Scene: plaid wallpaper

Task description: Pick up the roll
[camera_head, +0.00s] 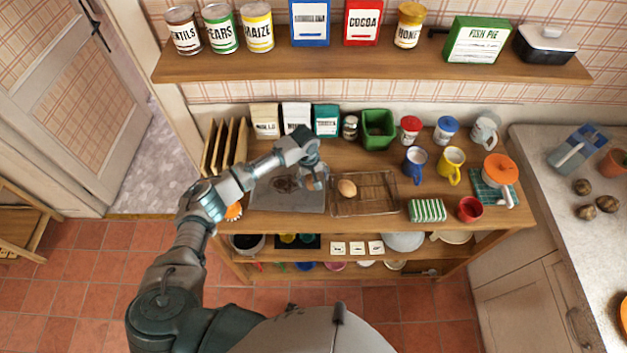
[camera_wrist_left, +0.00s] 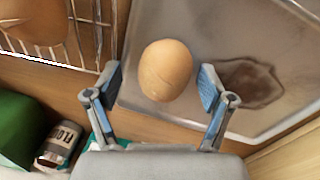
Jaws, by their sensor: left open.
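A tan, egg-shaped roll (camera_wrist_left: 165,70) lies at the edge of the grey metal tray (camera_wrist_left: 235,25) in the left wrist view. My left gripper (camera_wrist_left: 158,90) is open, with one finger on each side of the roll and a visible gap to each. In the head view my left gripper (camera_head: 314,178) hangs over the right end of the tray (camera_head: 270,203) and mostly hides this roll. Another brown roll (camera_head: 347,188) sits on the wire rack (camera_head: 375,207) just to the right; part of it shows in the left wrist view (camera_wrist_left: 32,20). My right gripper is not in view.
Behind the gripper stand packets (camera_head: 297,117), a small jar (camera_head: 350,127) and a green bin (camera_head: 378,128). A wall shelf (camera_head: 370,64) with tins and boxes runs above the back.

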